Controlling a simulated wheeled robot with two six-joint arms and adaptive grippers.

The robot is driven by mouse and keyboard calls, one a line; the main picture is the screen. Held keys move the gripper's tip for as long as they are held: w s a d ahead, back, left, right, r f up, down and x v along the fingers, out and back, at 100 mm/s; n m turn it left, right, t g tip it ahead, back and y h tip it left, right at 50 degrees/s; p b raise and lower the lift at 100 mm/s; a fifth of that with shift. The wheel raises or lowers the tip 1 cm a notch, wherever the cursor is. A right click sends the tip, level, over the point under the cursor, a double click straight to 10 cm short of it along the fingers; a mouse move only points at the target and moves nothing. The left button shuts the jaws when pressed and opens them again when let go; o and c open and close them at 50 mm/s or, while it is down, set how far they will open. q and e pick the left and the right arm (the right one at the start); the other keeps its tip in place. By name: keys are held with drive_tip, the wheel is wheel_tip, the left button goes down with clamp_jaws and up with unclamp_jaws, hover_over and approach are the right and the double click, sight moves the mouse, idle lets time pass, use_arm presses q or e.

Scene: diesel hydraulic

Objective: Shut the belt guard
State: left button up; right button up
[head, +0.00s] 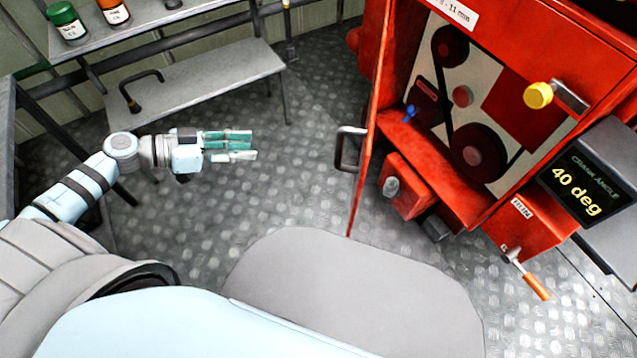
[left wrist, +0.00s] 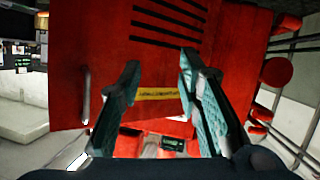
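The belt guard (head: 371,125) is a red hinged door on the red engine housing, standing open and seen nearly edge-on in the head view. Its dark handle (head: 348,148) sticks out to the left. My left gripper (head: 240,144) is open and empty, left of the handle and clear of it. In the left wrist view the guard's slotted red face (left wrist: 150,65) lies beyond the open fingers (left wrist: 158,75), with its handle (left wrist: 86,95) at the left. My right gripper is not in view.
Pulleys and a belt (head: 465,110) show in the open housing. A yellow knob (head: 538,95), a crank handle (head: 537,286) and a "40 deg" display (head: 580,190) are at the right. A grey bench (head: 205,82) stands at the back left. The floor between gripper and guard is clear.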

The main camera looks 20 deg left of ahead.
use_arm(q)
drive_tip(key=s+d+r+m+g+h+b, duration=0.35)
drive_tip(key=d+r+m+h, duration=0.25)
drive_tip(key=d+r, duration=0.25)
drive_tip(key=shift+t, duration=0.35)
drive_tip(key=x, duration=0.4)
drive_tip(key=r+b+x, duration=0.1)
drive_tip(key=x, duration=0.3)
drive_tip(key=r+b+x, duration=0.1)
drive_tip(key=x, duration=0.3)
drive_tip(key=shift+d, duration=0.4)
drive_tip(key=shift+w+d, duration=0.15)
drive_tip(key=shift+d, duration=0.15)
drive_tip(key=shift+f, duration=0.1)
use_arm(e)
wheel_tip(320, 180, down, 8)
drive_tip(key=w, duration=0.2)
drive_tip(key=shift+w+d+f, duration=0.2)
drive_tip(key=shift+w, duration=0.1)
use_arm(q)
clamp_jaws()
